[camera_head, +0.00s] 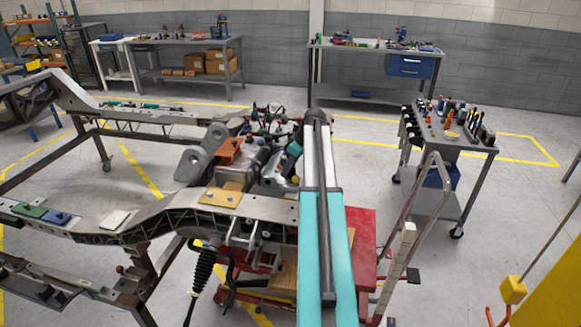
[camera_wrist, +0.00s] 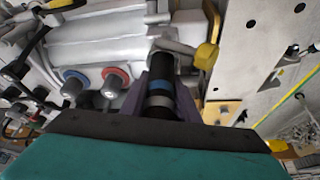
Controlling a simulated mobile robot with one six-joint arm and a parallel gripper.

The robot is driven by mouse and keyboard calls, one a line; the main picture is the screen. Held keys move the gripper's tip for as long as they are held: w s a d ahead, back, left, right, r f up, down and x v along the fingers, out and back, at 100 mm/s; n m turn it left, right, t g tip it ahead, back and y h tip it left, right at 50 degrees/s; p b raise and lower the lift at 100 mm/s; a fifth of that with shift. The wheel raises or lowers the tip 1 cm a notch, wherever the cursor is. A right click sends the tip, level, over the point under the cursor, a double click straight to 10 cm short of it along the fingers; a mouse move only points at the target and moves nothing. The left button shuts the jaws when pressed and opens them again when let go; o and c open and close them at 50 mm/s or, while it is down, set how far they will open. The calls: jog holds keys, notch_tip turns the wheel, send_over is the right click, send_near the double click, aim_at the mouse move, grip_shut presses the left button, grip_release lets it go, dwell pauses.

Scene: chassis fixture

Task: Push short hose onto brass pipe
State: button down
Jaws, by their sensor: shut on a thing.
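In the wrist view, my gripper (camera_wrist: 163,88) is shut on a short black hose (camera_wrist: 158,106) with a blue band and a grey band. The hose stands between the two dark purplish fingers, its far end pointing up in the picture. A brass-coloured fitting (camera_wrist: 207,56) is right of and slightly above the hose's far end. A grey bent tube runs from it toward the hose tip. Whether the hose touches the tube, and which part is the brass pipe's open end, I cannot tell. In the head view my arm hides most of the fingers and hose.
Grey castings and red- and blue-ringed ports (camera_wrist: 115,80) lie left of the hose in the wrist view. A pale plate with holes (camera_wrist: 245,45) is on the right. In the head view, the chassis frame (camera_head: 150,220) extends left, and a tool cart (camera_head: 455,145) stands right.

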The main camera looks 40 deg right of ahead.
jog(key=shift+f, duration=0.35)
jog(key=c, duration=1.3)
grip_release()
jog(key=shift+s+r+p, duration=0.1)
jog(key=shift+r+p, duration=1.1)
jog(key=shift+r, duration=1.85)
jog(key=shift+f, duration=0.1)
jog(key=shift+s, duration=0.65)
